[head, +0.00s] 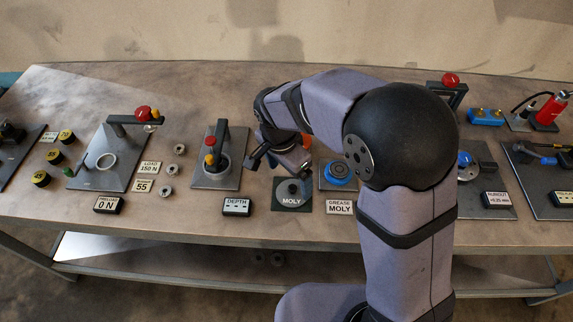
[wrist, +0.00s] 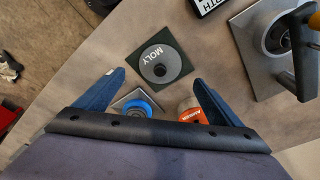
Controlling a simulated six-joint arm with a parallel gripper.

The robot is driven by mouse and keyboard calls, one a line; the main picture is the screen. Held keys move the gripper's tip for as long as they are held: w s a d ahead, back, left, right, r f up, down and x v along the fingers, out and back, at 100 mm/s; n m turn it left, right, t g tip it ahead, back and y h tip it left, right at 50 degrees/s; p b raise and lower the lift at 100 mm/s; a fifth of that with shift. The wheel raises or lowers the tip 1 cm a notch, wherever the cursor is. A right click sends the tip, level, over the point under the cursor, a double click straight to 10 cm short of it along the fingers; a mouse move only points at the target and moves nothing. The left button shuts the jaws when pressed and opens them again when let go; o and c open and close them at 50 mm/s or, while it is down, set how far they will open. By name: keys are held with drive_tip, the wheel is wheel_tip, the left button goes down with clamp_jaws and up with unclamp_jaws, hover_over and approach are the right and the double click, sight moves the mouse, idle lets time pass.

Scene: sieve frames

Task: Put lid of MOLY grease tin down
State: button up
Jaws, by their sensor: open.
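The lid marked MOLY (head: 293,187) appears as a grey disc with a dark knob, lying flat on a dark green square mat (head: 277,207). In the wrist view the lid (wrist: 171,66) is just beyond my fingertips, roughly centred between them. My gripper (head: 281,167) is open and empty, above and slightly behind the mat in the head view. In the wrist view my gripper's two blue fingers (wrist: 159,80) stand wide apart, with nothing between them touching. I cannot tell the exact height above the lid.
A blue round part (head: 338,171) sits on a grey plate right of the mat. An orange can (wrist: 191,112) stands near the right finger. A press stand (head: 216,160) is left of the mat. GREASE MOLY (head: 339,208) and DEPTH (head: 236,207) signs stand in front.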

wheel_tip(320, 180, up, 6)
drive_tip(key=s+d+f+n, duration=0.3)
drive_tip(key=s+d+n, duration=0.1)
drive_tip(key=s+d, duration=0.3)
drive_tip(key=s+d+f+n+g+y, duration=0.1)
drive_tip(key=s+d+f+n, duration=0.3)
drive_tip(key=s+d, duration=0.3)
drive_tip(key=d+n, duration=0.1)
drive_tip(key=d, duration=0.2)
drive_tip(key=shift+f+b, duration=0.2)
drive_tip(key=shift+b, duration=0.15)
